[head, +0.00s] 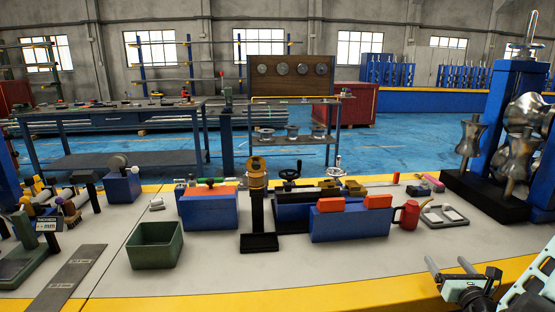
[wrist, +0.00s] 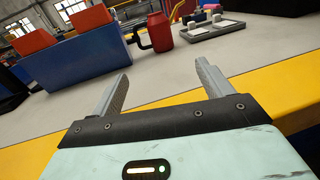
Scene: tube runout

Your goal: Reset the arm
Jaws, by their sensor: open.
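My gripper (wrist: 161,72) is open and empty in the wrist view, its two grey fingers apart with bare grey bench top between and beyond them. In the head view my gripper (head: 449,264) is at the lower right, over the yellow front edge (head: 350,292) of the bench. A red mug-like can (head: 409,215) stands beyond the fingers, apart from them; it also shows in the wrist view (wrist: 160,32). A blue block with orange jaws (head: 350,224) is to the left of the can.
A grey tray (head: 443,216) with small white pieces lies right of the can. Large steel rollers on a blue stand (head: 500,110) rise at the right. A green bin (head: 155,245) and a black post stand (head: 257,205) are further left. The bench front between is clear.

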